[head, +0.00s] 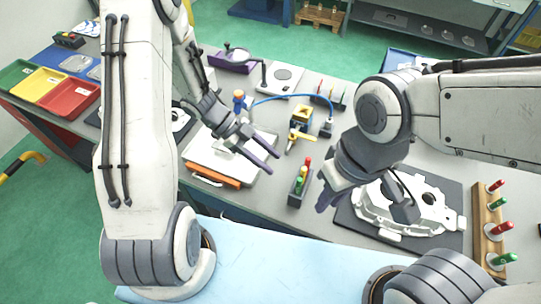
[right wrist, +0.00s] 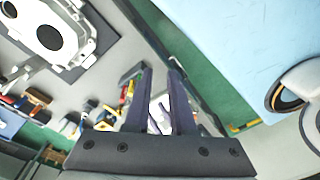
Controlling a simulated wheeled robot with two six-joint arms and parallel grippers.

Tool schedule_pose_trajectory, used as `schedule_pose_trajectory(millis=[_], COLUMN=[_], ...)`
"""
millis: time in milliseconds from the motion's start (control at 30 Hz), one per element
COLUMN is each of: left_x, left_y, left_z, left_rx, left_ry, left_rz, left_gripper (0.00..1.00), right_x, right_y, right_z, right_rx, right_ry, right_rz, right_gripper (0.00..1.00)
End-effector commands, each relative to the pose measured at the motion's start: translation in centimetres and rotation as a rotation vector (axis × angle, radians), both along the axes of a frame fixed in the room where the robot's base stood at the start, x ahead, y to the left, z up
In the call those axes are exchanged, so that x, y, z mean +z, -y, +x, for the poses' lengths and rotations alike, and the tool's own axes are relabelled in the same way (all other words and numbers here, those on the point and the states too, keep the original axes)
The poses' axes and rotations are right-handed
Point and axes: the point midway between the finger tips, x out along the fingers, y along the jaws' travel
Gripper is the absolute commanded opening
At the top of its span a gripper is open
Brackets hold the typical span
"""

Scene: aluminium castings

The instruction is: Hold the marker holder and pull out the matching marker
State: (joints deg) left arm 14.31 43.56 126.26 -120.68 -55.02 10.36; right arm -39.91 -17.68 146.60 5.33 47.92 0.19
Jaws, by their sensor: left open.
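My left gripper (head: 265,154) is open and empty, above the bench behind and left of the holder. My right gripper (head: 328,193) hangs just right of the holder, apart from it, fingers pointing down. In the right wrist view its two fingers (right wrist: 160,100) stand apart with a gap between them. Coloured pieces show beside the left finger there, partly hidden.
A white casting (head: 430,228) lies on a dark mat at the right, beside a wooden rack (head: 483,245) with red and green handles. A white pad (head: 210,160) lies under my left gripper. Coloured trays (head: 45,85) are far left.

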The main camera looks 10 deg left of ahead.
Motion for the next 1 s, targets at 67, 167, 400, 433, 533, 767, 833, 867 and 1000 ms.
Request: schedule_pose_trajectory(millis=[67, 167, 400, 433, 533, 767, 833, 867, 1000], left_x=[0.0, 0.0, 0.0, 0.0, 0.0, 0.0, 0.0, 0.0, 0.0], left_y=[-0.2, -0.2, -0.2, -0.2, -0.2, -0.1, -0.1, -0.1, -0.1], left_z=[-0.6, -0.7, -0.7, -0.7, -0.7, -0.7, -0.7, -0.7, -0.7], left_rx=[-0.016, -0.022, -0.021, -0.021, -0.021, -0.021, -0.021, -0.021, -0.02], left_ry=[-0.017, -0.021, -0.018, -0.018, -0.018, -0.018, -0.018, -0.018, -0.017], left_rz=[-0.018, -0.021, -0.02, -0.02, -0.019, -0.019, -0.019, -0.019, -0.019], left_gripper=[0.5, 0.5, 0.5, 0.5, 0.5, 0.5, 0.5, 0.5, 0.5], right_x=[0.1, 0.0, -1.4, -1.7, -3.2, -8.1, -9.8, -10.5, -13.1], right_y=[-0.2, -0.8, -3.1, -3.4, -4.1, -4.6, -4.6, -4.5, -4.1], right_z=[0.4, 1.5, 7.2, 8.1, 10.8, 16.7, 18.1, 18.7, 20.4], right_rx=[-0.013, -0.053, -0.254, -0.283, -0.376, -0.587, -0.644, -0.667, -0.748], right_ry=[-0.007, -0.03, -0.137, -0.152, -0.201, -0.314, -0.346, -0.358, -0.402], right_rz=[-0.003, -0.012, -0.056, -0.062, -0.081, -0.126, -0.139, -0.142, -0.161], right_gripper=[0.57, 0.89, 0.89, 0.89, 0.89, 0.89, 0.89, 0.89, 0.89])
